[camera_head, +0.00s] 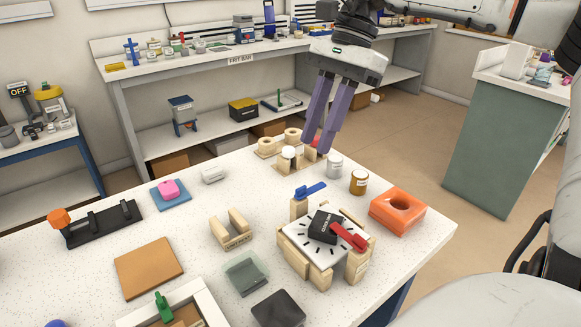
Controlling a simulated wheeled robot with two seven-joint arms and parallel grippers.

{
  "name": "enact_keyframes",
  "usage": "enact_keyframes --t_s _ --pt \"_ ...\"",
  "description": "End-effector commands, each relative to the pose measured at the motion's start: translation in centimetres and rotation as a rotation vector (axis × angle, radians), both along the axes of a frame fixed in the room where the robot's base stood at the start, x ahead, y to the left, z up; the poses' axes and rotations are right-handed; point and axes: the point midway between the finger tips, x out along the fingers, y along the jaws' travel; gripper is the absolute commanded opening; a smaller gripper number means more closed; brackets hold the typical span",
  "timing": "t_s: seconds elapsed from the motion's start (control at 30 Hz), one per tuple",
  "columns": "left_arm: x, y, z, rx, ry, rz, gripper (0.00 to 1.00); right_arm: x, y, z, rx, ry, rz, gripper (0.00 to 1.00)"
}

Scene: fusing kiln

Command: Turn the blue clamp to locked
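The blue clamp (311,190) is a small lever on a light wooden post at the back left of a wooden fixture (296,262). Its handle points up and to the right, away from the fixture's white plate (299,240). A red clamp (348,236) sits on the front right side, its lever lying over the plate by a dark block (325,226). My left gripper is out of view.
Behind the clamp stand a grey jar (335,166), an amber jar (358,182) and wooden holders (291,160). A wooden rack (232,230) and grey-green glass (247,273) lie left of the fixture.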

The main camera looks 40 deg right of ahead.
Motion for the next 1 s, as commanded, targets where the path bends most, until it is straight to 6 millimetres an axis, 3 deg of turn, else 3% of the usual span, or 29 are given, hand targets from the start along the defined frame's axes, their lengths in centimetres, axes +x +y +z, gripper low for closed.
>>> enact_keyframes --t_s 0.4,0.6,0.87,1.0 --pt "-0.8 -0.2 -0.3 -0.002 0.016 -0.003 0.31 0.2 2.8 -6.8 0.004 0.004 -0.001 0.24" --pt "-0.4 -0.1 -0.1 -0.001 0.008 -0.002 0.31 0.3 3.3 -8.1 0.003 0.001 -0.003 0.24" --pt "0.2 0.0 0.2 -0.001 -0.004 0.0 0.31 0.4 3.3 -8.2 0.003 0.0 -0.003 0.24" --pt "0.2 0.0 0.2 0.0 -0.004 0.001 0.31 0.4 3.3 -8.2 0.004 0.0 -0.003 0.02"
